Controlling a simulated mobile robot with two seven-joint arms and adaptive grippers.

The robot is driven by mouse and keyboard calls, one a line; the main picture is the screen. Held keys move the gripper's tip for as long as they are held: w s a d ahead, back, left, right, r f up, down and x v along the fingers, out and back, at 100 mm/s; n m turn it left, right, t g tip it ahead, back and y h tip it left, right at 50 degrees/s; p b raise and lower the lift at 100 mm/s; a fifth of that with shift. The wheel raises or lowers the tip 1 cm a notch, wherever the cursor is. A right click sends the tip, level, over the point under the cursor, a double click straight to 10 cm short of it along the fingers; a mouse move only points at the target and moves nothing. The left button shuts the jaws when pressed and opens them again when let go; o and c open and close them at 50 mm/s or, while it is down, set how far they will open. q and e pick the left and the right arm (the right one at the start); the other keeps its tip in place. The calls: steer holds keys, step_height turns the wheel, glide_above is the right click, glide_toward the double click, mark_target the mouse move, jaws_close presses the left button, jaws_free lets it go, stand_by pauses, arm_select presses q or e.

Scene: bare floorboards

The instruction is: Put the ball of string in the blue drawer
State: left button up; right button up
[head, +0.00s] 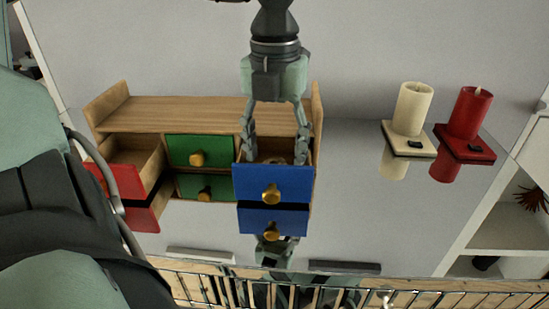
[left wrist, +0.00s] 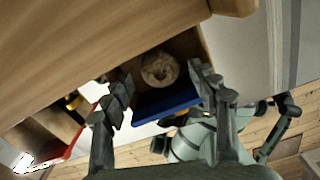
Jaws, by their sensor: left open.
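The ball of string (left wrist: 160,69), a pale beige round coil, lies inside the open blue drawer (head: 252,181), towards its inner part. In the head view it is mostly hidden behind the drawer front. The blue front also shows in the left wrist view (left wrist: 166,103). My left gripper (head: 275,158) points down over the drawer with its fingers spread. In the left wrist view my left gripper (left wrist: 160,78) has one finger on each side of the string, apart from it. My right gripper is not in view.
The wooden cabinet (head: 190,112) has an open red drawer (head: 101,167) at left and green drawers (head: 196,151) between. A cream candle (head: 412,108) and red candle (head: 469,112) stand on small bases at right. The glossy tabletop mirrors them. Space between cabinet and candles is clear.

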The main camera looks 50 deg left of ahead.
arm_select(q)
step_height(320, 180, up, 9)
steer(key=shift+r, duration=0.15)
steer(key=shift+s+d, duration=0.1)
stand_by(0.3)
